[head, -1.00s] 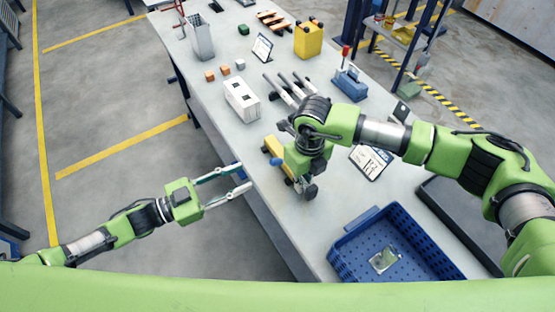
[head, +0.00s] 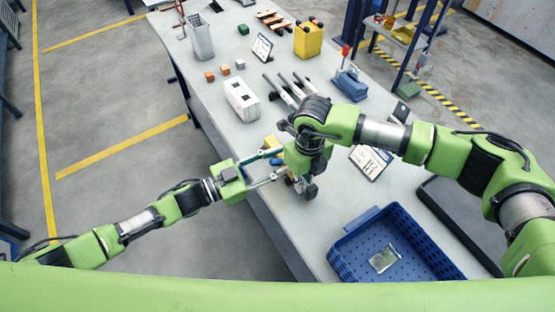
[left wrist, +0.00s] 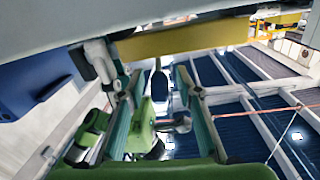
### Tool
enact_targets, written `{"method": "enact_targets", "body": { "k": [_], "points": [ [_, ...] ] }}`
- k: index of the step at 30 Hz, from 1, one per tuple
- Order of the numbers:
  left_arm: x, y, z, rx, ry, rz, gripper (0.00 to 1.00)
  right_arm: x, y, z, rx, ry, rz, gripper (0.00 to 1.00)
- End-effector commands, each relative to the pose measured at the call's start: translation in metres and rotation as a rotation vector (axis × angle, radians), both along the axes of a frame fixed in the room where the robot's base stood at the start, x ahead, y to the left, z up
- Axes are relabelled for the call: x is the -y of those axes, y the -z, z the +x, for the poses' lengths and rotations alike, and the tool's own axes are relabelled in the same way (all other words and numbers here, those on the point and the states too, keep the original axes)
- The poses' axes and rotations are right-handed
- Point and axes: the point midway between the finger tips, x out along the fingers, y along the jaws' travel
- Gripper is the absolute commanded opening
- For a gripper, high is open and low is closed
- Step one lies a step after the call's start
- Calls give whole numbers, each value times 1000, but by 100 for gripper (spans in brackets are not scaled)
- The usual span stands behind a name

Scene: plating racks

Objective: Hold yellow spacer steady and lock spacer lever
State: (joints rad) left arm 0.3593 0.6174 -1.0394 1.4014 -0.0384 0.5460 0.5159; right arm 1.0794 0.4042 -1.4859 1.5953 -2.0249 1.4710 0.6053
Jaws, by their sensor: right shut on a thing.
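The yellow spacer (head: 270,142) lies by the near-left table edge, partly hidden by my grippers. It also shows as a yellow bar across the top of the left wrist view (left wrist: 190,40). A small blue part, which looks like the spacer lever (head: 276,161), sits at its side. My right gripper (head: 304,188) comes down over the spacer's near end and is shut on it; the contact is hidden. My left gripper (head: 282,162) is open, its two fingers at the spacer's side around the blue part. In the left wrist view its fingers (left wrist: 158,75) are apart; touch cannot be told.
A blue crate (head: 350,262) stands at the front right of the table. A white slotted block (head: 242,99), metal rods (head: 284,88) and a tablet (head: 370,163) lie nearby. Floor left of the table is clear.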

Motion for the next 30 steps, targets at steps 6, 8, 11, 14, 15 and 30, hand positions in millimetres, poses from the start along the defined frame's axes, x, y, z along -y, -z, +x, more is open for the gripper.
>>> {"method": "enact_targets", "body": {
  "k": [6, 8, 11, 14, 15, 30],
  "points": [
    [0, 0, 0, 0, 0, 0, 0, 0, 0, 0, 0, 0, 0, 0],
    [0, 0, 0, 0, 0, 0, 0, 0, 0, 0, 0, 0, 0, 0],
    [0, 0, 0, 0, 0, 0, 0, 0, 0, 0, 0, 0, 0, 0],
    [-1, 1, 0, 5, -1, -10, 0, 0, 0, 0, 0, 0, 0, 0],
    [0, 2, 0, 11, 0, -20, 0, 0, 0, 0, 0, 0, 0, 0],
    [-5, 12, -1, 151, -4, -229, 0, 0, 0, 0, -1, -1, 1, 0]
  ]
}}
